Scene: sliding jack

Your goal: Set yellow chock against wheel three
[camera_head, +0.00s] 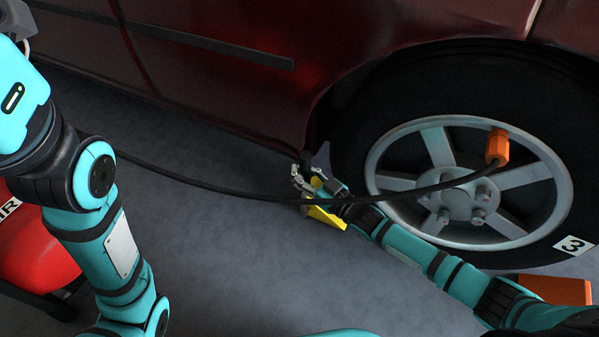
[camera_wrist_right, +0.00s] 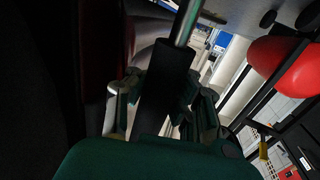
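The yellow chock (camera_head: 325,216) is on the grey floor left of wheel three (camera_head: 345,150), partly hidden by my right wrist. A gap seems to separate the chock from the tyre, but contact is hard to judge. My right gripper (camera_head: 302,182) is at the chock's upper left end, its silver fingers low beside the car sill. In the right wrist view, a black grip with a silver rod (camera_wrist_right: 165,85) lies between the fingers; whether they press on it is unclear. The left arm rises at the left; its fingers do not show. The wheel's label (camera_head: 572,245) reads 3.
A black cable (camera_head: 200,184) crosses in front of the car and over my right wrist to an orange connector (camera_head: 497,147) at the wheel. A red tank (camera_head: 35,250) stands left. The middle floor is clear.

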